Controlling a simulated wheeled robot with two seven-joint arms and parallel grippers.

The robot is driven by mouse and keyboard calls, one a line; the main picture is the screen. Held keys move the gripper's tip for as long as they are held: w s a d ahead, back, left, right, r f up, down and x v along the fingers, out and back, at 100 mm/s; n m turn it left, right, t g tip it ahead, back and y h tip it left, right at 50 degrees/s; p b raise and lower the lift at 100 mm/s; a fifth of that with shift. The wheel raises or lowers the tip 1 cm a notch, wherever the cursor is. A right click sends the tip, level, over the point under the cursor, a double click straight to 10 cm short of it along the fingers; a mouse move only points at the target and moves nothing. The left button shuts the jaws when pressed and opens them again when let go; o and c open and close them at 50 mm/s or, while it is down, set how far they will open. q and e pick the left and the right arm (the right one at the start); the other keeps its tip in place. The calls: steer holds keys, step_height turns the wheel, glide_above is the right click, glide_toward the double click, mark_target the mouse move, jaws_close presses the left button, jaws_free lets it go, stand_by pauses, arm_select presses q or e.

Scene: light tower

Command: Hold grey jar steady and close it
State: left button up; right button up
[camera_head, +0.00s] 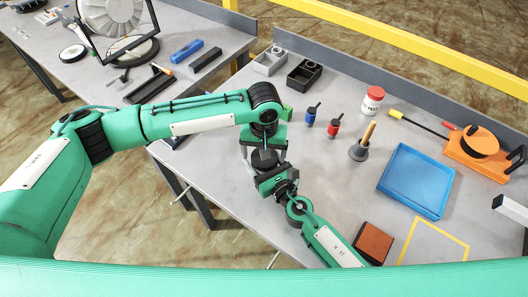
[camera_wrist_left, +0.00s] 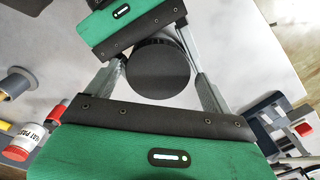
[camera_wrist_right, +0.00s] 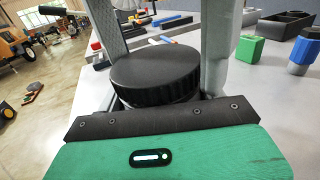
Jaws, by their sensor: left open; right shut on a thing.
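A round black lid (camera_head: 264,161) shows near the table's left edge, with both grippers around it. In the right wrist view the lid (camera_wrist_right: 156,76) lies between the fingers of my right gripper (camera_wrist_right: 160,60), which is shut on the jar. The jar's body is almost wholly hidden under the lid, so I cannot tell how tightly the lid sits. My left gripper (camera_head: 264,136) is open. In the left wrist view its fingers stand on either side of the lid (camera_wrist_left: 157,68), seen from its flat top. My right gripper (camera_head: 274,178) comes in from the front.
A blue tray (camera_head: 417,181), a brown block (camera_head: 373,243), an orange device (camera_head: 482,150) and a red-capped jar (camera_head: 373,100) stand to the right. The table around the grippers is clear.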

arm_select(q)
step_height(320, 180, up, 4)
steer(key=shift+d+r, duration=0.1)
steer(key=shift+r, duration=0.1)
steer(key=shift+o, duration=0.2)
steer(key=shift+o, duration=1)
step_height(320, 180, up, 12)
